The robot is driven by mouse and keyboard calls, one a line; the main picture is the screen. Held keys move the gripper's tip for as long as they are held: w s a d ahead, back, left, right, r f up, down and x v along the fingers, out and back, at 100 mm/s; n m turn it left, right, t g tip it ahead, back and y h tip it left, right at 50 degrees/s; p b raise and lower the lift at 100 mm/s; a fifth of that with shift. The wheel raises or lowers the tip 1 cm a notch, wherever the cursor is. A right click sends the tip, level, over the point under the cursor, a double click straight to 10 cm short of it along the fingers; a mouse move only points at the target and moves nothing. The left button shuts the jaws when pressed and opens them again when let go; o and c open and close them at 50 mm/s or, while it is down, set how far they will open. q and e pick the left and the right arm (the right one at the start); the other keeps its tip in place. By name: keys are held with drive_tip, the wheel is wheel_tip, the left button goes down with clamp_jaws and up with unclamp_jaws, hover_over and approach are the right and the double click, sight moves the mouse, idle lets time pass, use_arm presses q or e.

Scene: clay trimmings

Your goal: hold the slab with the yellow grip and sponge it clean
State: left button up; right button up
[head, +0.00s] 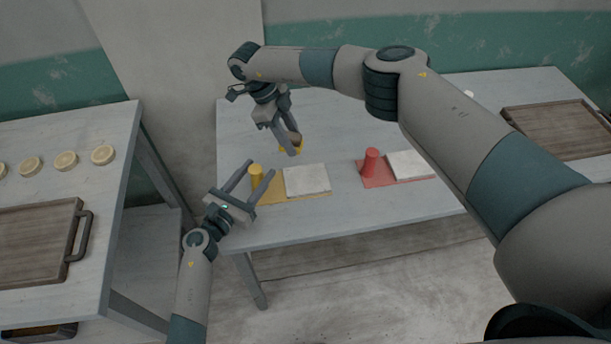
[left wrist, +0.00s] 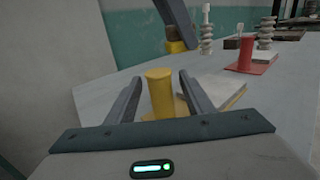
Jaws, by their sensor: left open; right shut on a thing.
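The yellow grip (head: 256,173) is an upright post on a flat yellow base. A pale slab (head: 306,180) lies on that base, to its right. My left gripper (head: 261,168) is open around the post. In the left wrist view the yellow grip (left wrist: 160,92) stands between the two fingers, with a gap visible on each side. My right gripper (head: 292,146) is shut on a small brown piece, seemingly the sponge (head: 296,138), at the back of the table. Yellow shows right beneath it; the fingers partly hide both, and I cannot tell whether they touch.
A red post (head: 370,162) on a red base with another pale slab (head: 408,165) stands to the right. The left table holds several round pale slices (head: 66,161) and a wooden tray (head: 36,245).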

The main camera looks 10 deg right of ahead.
use_arm(q)
drive_tip(key=v, duration=1.2)
idle(0.5)
